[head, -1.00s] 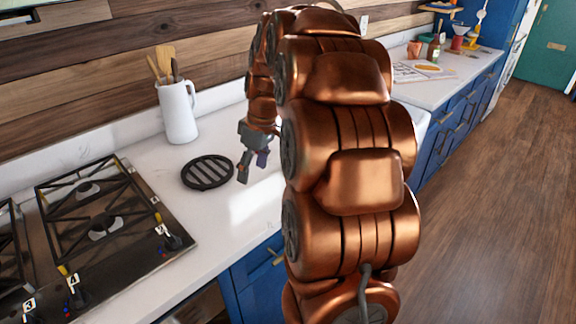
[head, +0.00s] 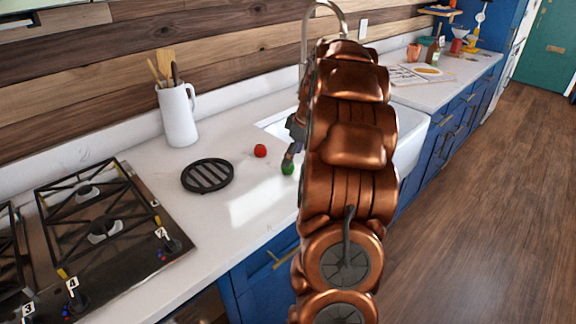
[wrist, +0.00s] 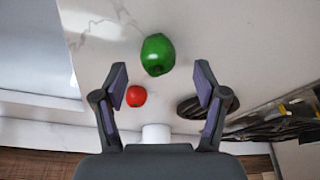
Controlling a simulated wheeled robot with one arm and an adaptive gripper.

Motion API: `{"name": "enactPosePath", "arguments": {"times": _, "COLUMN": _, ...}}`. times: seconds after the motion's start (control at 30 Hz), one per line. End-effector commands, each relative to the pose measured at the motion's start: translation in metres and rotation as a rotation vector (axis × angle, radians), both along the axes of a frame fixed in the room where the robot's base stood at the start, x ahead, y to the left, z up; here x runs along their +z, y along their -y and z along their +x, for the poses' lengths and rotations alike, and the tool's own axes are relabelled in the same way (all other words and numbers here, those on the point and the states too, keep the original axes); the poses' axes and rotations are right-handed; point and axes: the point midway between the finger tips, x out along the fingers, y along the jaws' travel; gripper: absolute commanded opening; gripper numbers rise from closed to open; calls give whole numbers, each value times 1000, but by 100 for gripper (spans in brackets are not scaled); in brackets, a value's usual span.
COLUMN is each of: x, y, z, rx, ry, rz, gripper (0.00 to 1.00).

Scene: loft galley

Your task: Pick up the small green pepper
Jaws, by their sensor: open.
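The small green pepper (head: 288,168) lies on the white counter, right of the black trivet, partly hidden by my gripper in the head view. In the wrist view the green pepper (wrist: 157,54) shows whole, just beyond the fingertips and about midway between them. My gripper (wrist: 161,75) is open and empty, its two fingers spread apart. In the head view my gripper (head: 291,152) is just above the pepper, and my arm hides part of it.
A small red round item (head: 260,151) lies beside the pepper; the round black trivet (head: 207,175) is left of it. A white pitcher with utensils (head: 178,114) stands behind, a gas cooktop (head: 105,230) at left. The sink (head: 409,137) is partly behind my arm.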

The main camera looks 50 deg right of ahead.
Motion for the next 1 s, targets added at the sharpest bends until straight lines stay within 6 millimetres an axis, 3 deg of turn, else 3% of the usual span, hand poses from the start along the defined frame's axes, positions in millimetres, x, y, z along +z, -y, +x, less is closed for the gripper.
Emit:
{"name": "enactPosePath", "arguments": {"times": 0.3, "x": -38, "y": -3, "z": 11, "rx": 0, "ry": -4, "rz": 3, "gripper": 72}}
{"name": "enactPosePath", "arguments": {"times": 0.6, "x": -44, "y": -4, "z": 14, "rx": -1, "ry": 0, "rz": 1, "gripper": 71}}
{"name": "enactPosePath", "arguments": {"times": 1.0, "x": -44, "y": -4, "z": 14, "rx": -1, "ry": 0, "rz": 1, "gripper": 29}}
